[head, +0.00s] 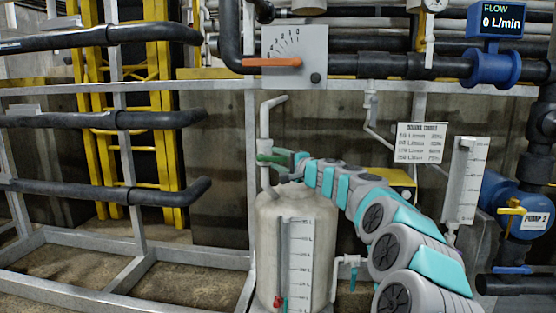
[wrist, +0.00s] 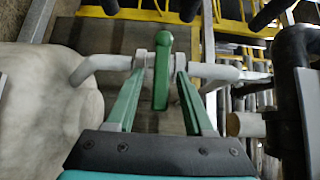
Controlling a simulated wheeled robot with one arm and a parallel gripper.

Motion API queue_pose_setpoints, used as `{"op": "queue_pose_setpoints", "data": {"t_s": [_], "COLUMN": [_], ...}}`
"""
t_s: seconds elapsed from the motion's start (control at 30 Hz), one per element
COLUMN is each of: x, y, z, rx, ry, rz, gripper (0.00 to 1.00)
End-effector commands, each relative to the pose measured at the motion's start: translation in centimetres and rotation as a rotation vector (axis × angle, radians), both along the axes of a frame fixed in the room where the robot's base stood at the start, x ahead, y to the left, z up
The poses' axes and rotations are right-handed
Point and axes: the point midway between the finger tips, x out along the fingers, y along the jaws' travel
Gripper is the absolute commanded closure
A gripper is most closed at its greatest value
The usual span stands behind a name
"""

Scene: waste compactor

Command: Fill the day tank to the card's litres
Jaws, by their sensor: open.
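The pale day tank (head: 264,240) stands at lower centre, with a sight gauge (head: 300,258) on its front. A white pipe (head: 266,125) rises behind its top. My gripper (head: 272,160) is open at this pipe, just above the tank. In the wrist view, a green lever (wrist: 162,72) on the white pipe lies between the two green fingers (wrist: 153,95), with gaps on both sides. A card (head: 421,143) hangs right of centre; its small print is hard to read. The flow display (head: 495,20) reads 0 L/min.
An orange lever (head: 272,62) sits over a numbered plate (head: 294,45) on the upper pipe. A second gauge (head: 465,180) and Pump 2 (head: 528,217) stand at right. Black pipes and grey rails (head: 120,265) fill the left.

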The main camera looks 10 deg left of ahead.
Motion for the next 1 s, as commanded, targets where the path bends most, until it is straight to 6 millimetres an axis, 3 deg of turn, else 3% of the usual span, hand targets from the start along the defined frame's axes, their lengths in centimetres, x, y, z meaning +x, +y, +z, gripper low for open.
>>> {"op": "queue_pose_setpoints", "data": {"t_s": [0.13, 0.6, 1.0], "x": [-0.01, -0.02, -0.02], "y": [-0.01, -0.02, -0.01], "z": [0.03, 0.02, -0.04], "rx": [0.000, 0.000, -0.001], "ry": [0.000, 0.000, 0.000], "rz": [0.000, 0.000, 0.000], "gripper": [0.49, 1.00, 1.00]}}
